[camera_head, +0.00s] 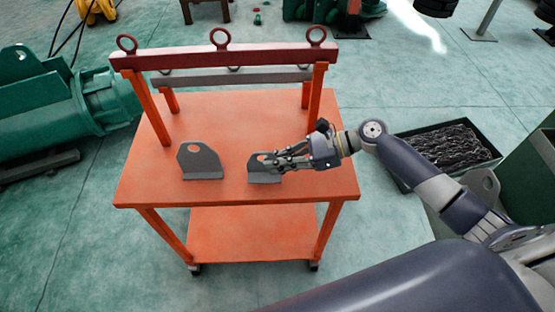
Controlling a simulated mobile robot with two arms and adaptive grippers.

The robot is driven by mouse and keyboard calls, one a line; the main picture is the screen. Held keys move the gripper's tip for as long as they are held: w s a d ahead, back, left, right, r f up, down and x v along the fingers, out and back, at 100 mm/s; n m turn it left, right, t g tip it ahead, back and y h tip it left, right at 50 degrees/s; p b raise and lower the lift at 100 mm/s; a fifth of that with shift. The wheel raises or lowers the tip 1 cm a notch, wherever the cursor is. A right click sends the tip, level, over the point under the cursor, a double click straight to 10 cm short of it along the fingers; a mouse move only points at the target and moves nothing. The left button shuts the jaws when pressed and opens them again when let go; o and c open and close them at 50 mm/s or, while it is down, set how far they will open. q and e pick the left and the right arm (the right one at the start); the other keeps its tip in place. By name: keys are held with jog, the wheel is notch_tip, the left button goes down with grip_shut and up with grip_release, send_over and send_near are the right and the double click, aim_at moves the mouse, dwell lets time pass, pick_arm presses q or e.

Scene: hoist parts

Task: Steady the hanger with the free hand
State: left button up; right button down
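Two grey plates with a round hole and a flat foot stand on the orange cart's top (232,120). The left grey plate (200,162) stands free, with nothing touching it. The right grey plate (264,176) stands near the cart's front right. My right gripper (277,160) reaches in from the right, its fingertips at this plate's right side and overlapping it in the picture. I cannot tell whether the fingers close on the plate. Which part is the hanger is not marked. My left gripper is not in view.
A dark red beam (190,58) with three lifting eyes lies across the cart's uprights, with a grey bar (205,78) behind it. A green machine (60,105) lies at left. A bin of dark chain (447,146) stands at right. The cart's lower shelf is bare.

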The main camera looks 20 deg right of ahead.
jog(key=shift+w+d, duration=0.3)
jog(key=shift+w, duration=0.65)
jog(key=shift+w+d+f+p, duration=0.15)
jog(key=shift+w+f+p, duration=0.3)
jog(key=shift+f, duration=0.55)
jog(key=shift+w+f, duration=0.15)
jog(key=shift+f, duration=0.4)
jog(key=shift+f, duration=0.3)
jog(key=c, duration=1.8)
grip_release()
